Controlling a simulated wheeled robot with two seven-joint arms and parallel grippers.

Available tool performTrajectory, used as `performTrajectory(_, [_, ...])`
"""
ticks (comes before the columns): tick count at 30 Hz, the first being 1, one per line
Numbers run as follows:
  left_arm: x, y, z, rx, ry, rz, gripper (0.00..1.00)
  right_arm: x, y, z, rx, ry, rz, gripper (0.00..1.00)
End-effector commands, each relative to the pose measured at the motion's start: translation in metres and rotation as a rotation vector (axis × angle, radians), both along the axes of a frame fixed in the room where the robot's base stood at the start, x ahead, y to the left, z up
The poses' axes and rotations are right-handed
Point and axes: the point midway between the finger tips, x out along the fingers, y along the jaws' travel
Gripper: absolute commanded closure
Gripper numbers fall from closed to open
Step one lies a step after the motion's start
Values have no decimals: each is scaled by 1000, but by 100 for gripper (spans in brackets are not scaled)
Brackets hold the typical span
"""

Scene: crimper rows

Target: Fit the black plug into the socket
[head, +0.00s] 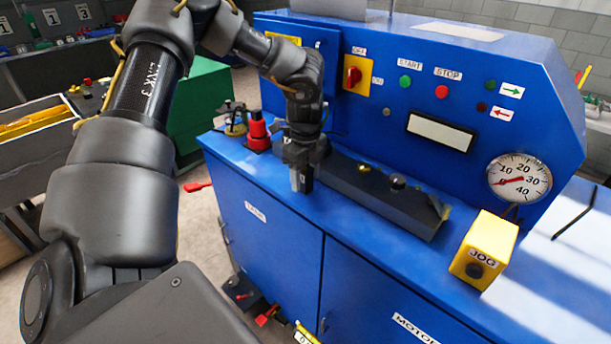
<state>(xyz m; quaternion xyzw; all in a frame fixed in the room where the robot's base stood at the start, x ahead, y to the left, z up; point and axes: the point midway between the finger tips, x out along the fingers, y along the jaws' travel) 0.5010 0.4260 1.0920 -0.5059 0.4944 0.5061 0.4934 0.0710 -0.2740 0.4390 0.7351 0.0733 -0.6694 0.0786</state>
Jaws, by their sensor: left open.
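My left gripper (302,184) points down over the blue cabinet top, just left of a long dark block (385,203). Its fingers are open, and I see nothing held between them. A small round black piece (397,181) stands on the dark block and may be the black plug; the picture is too small to be sure. A small brass piece (364,168) sits on the same block, left of the black piece. I cannot make out which thing is the socket. My right gripper is out of view.
A red knob-like part (258,130) stands left of the gripper. The blue control panel (440,75) with a gauge (519,177) rises behind. A yellow JOG box (484,248) is at the right. The cabinet's front edge is clear.

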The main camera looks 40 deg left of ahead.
Motion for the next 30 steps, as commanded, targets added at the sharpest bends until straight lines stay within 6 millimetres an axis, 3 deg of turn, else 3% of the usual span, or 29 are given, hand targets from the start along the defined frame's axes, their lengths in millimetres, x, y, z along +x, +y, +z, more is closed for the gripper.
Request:
performTrajectory(5, [0,0,0,0,-1,0,47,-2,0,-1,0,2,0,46])
performTrajectory(17, [0,0,0,0,-1,0,99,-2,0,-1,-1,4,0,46])
performTrajectory(25, [1,0,5,1,-3,-1,99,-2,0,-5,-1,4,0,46])
performTrajectory(30, [2,0,32,2,-9,-1,99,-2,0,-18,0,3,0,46])
